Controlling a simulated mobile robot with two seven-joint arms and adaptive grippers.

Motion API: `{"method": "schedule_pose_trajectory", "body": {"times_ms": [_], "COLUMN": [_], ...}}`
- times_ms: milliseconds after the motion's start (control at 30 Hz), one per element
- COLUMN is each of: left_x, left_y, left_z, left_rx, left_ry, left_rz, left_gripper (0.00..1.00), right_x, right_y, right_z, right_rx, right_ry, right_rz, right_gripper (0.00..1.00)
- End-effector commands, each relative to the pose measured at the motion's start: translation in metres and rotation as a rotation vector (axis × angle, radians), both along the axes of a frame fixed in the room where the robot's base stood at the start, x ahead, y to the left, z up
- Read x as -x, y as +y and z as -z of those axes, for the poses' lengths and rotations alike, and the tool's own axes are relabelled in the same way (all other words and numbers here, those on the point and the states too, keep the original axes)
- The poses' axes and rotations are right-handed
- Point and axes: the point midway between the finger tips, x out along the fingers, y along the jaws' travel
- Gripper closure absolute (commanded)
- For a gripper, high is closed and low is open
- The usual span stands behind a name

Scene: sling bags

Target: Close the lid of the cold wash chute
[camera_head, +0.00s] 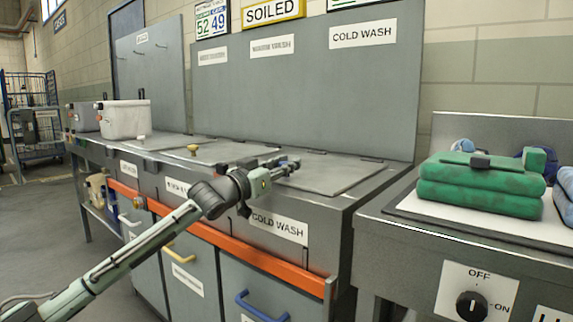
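The cold wash chute lid (335,174) is a flat grey panel on the steel counter, above the front label reading COLD WASH (279,227). It looks flat, level with the counter top. Any handle on it is hidden or cannot be made out. My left gripper (291,164) is at the left part of this lid, low over it, with its fingers pointing right. Whether it touches the lid, and whether its fingers are open or shut, I cannot tell. My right gripper is not in view.
Further left on the counter (372,192) are other flat lids, one with a yellow knob (193,149). A tall grey back panel (300,95) rises behind the lids.

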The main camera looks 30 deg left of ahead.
Motion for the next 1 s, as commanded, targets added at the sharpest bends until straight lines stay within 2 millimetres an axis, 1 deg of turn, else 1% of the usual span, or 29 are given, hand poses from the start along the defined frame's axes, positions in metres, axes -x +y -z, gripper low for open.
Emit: {"method": "schedule_pose_trajectory", "body": {"times_ms": [33, 167, 467, 567, 667, 767, 1000], "left_x": [-0.001, -0.001, 0.0, 0.003, 0.012, 0.025, 0.06], "left_y": [-0.002, -0.002, -0.001, 0.0, 0.0, 0.001, 0.003], "left_z": [0.008, 0.007, 0.005, 0.006, 0.007, 0.009, 0.015], "left_rx": [0.002, 0.002, 0.001, 0.0, 0.0, -0.001, 0.001], "left_ry": [0.014, 0.012, 0.008, 0.009, 0.01, 0.012, 0.014], "left_rz": [0.003, 0.002, 0.001, 0.001, 0.001, 0.002, 0.001], "left_gripper": [0.64, 0.48, 0.47, 0.47, 0.47, 0.47, 0.47], "right_x": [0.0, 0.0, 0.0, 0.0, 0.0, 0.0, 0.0], "right_y": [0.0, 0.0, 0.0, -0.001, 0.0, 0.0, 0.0], "right_z": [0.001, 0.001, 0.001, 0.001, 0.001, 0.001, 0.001], "right_rx": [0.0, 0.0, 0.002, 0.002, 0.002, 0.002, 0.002], "right_ry": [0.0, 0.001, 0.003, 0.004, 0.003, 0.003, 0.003], "right_rz": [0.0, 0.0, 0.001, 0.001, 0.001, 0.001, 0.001], "right_gripper": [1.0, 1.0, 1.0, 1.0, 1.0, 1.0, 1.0]}}
